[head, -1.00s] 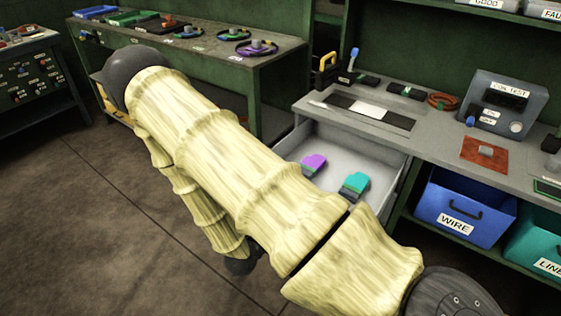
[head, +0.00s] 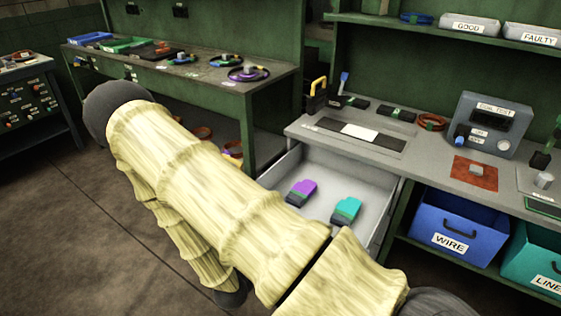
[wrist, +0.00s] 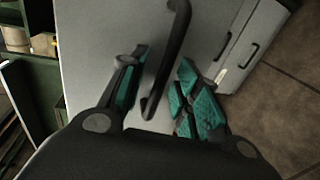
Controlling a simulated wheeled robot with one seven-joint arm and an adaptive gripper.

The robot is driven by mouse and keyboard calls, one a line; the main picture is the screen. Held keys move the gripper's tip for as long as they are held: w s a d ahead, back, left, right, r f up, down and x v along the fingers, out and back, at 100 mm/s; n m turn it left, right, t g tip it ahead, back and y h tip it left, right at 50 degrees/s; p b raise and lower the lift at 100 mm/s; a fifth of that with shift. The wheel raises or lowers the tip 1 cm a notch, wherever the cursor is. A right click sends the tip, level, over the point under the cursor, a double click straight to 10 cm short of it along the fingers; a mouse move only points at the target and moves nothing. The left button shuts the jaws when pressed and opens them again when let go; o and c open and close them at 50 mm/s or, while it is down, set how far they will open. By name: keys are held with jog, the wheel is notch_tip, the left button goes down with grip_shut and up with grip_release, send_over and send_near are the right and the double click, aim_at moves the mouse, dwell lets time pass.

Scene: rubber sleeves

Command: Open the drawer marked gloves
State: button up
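A grey drawer (head: 362,184) stands open under the workbench in the head view. A purple-and-dark glove (head: 301,193) and a teal-and-dark glove (head: 346,210) lie in it. My arm covers its front, and no gloves label is visible. In the wrist view a black bar handle (wrist: 178,48) stands out from a pale grey front (wrist: 95,45). My gripper (wrist: 158,92) has its teal-padded fingers apart on either side of this handle. A gap shows between the handle and the right finger; contact with the left finger cannot be told. My gripper is hidden in the head view.
The workbench top (head: 425,160) holds a cable tester (head: 492,122) and small parts. A blue WIRE bin (head: 458,227) and a teal LINE bin (head: 535,258) sit below right. Another bench (head: 225,84) stands back left. Floor is free at lower left.

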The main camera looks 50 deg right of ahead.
jog(key=v, duration=1.2)
dwell(0.5)
notch_tip(320, 180, down, 11)
jog(key=s+a+t+y+p, duration=0.2)
jog(key=a+y+p, duration=0.15)
jog(key=y, duration=0.45)
jog(key=s+a+f+m+g+y+p, duration=0.1)
jog(key=s+a+g+y, duration=0.1)
jog(key=s, duration=0.4)
jog(key=s+a+f+m+g+y+p, duration=0.1)
jog(key=s+a+g+y, duration=0.1)
jog(key=s+a+y, duration=0.2)
jog(key=s+y, duration=0.1)
jog(key=s, duration=0.2)
jog(key=shift+s+a+f+m+y+p, duration=0.2)
jog(key=shift+s+m+y+p, duration=0.1)
jog(key=shift+p, duration=0.1)
